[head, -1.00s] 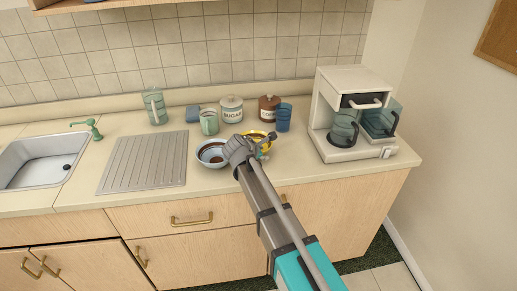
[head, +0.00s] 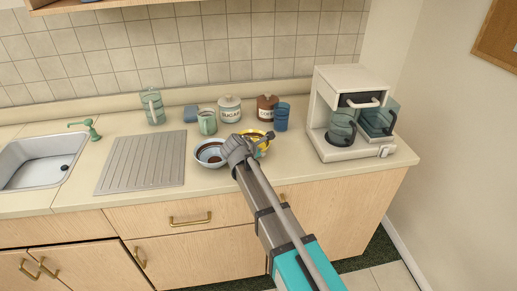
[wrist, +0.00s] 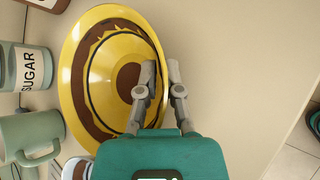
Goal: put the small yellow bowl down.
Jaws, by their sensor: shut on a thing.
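The small yellow bowl (wrist: 92,75) has brown rings inside and fills the left middle of the wrist view. It also shows in the head view (head: 264,145), partly hidden behind my gripper. My gripper (wrist: 162,70) is shut on the bowl's right rim, with one finger inside and one outside. The bowl is over or on the beige counter (wrist: 235,65); I cannot tell if its base touches.
A blue-white bowl (head: 209,153) stands close left of my gripper. Behind are a green mug (head: 207,122), a sugar jar (head: 230,109), a brown jar (head: 266,108) and a blue cup (head: 281,118). A coffee maker (head: 340,105) stands right. Counter is clear in front of it.

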